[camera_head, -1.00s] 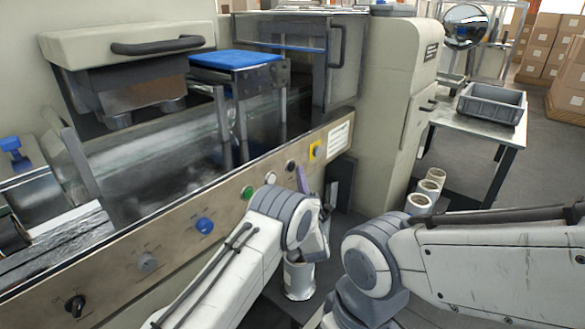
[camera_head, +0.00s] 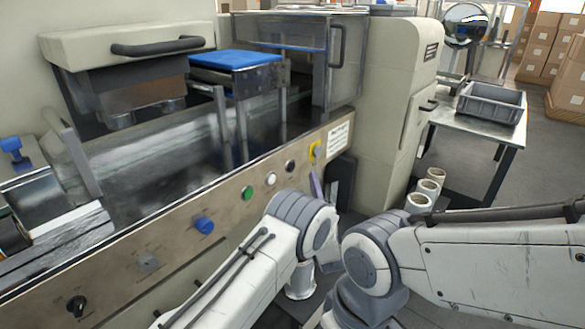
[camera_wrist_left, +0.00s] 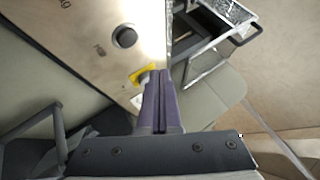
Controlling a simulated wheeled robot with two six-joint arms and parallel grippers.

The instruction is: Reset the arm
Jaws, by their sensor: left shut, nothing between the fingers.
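My left arm comes in from the lower left in the head view, in front of the machine's control panel (camera_head: 172,243). The purple fingers of my left gripper (camera_head: 316,185) show only in part, beyond my wrist and near the panel's right end. In the left wrist view the left gripper (camera_wrist_left: 161,82) is shut, its two purple fingers together with nothing between them. A yellow-backed switch (camera_wrist_left: 143,73) is close to the fingertips in that picture; I cannot tell whether they touch. My right arm reaches in from the right, but its gripper is out of view.
The panel carries a green button (camera_head: 247,193), a blue knob (camera_head: 203,225) and a black knob (camera_head: 76,306). Film rolls (camera_head: 418,203) stand low beside the machine. A grey crate (camera_head: 492,101) sits on a side table (camera_head: 476,123). Open floor lies at the right.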

